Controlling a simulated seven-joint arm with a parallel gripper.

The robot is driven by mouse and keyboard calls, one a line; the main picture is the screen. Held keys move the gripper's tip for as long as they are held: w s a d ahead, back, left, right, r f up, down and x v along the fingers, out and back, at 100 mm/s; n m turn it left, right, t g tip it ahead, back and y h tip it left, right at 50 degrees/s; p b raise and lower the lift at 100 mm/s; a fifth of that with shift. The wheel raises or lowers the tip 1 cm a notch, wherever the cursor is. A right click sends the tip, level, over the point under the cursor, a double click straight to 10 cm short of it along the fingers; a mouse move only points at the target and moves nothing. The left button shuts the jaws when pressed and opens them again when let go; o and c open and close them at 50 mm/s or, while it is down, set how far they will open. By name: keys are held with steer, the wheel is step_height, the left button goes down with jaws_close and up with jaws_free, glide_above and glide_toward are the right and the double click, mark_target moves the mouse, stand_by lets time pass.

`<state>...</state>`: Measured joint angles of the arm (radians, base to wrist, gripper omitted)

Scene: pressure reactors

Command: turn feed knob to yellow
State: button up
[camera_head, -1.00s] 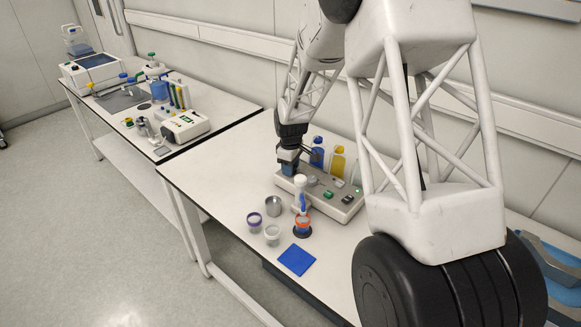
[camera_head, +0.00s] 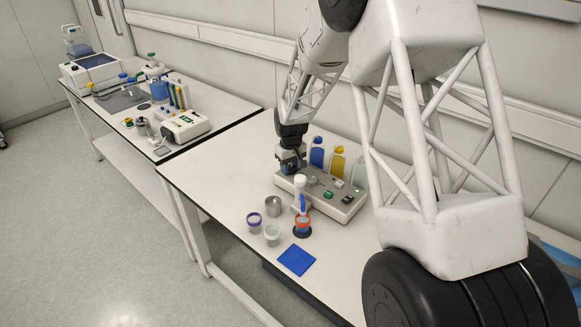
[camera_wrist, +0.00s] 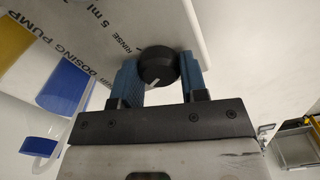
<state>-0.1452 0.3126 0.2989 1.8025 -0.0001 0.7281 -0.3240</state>
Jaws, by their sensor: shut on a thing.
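The grey dosing pump (camera_head: 325,200) stands on the near bench. My gripper (camera_head: 288,170) points down at the pump's far-left end. In the wrist view my gripper (camera_wrist: 158,75) has its blue fingers on both sides of a round black knob (camera_wrist: 157,65) and is shut on it. A white pointer line shows on the knob. Printed "RINSE", "5 ml" and "DOSING PUMP" show on the panel (camera_wrist: 120,35) beside it. A yellow patch (camera_wrist: 14,38) and a blue patch (camera_wrist: 66,87) show at the left. The knob is hidden in the head view.
A blue bottle (camera_head: 317,153), a yellow bottle (camera_head: 337,163) and a pale bottle (camera_head: 358,170) stand behind the pump. The bench's left part is clear.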

mark_target(291, 167)
steer(key=m, duration=0.5)
stand_by(0.4)
steer(key=o, duration=0.9)
steer(key=shift+o, duration=0.2)
steer(key=shift+r, duration=0.1)
steer(key=shift+r, duration=3.85)
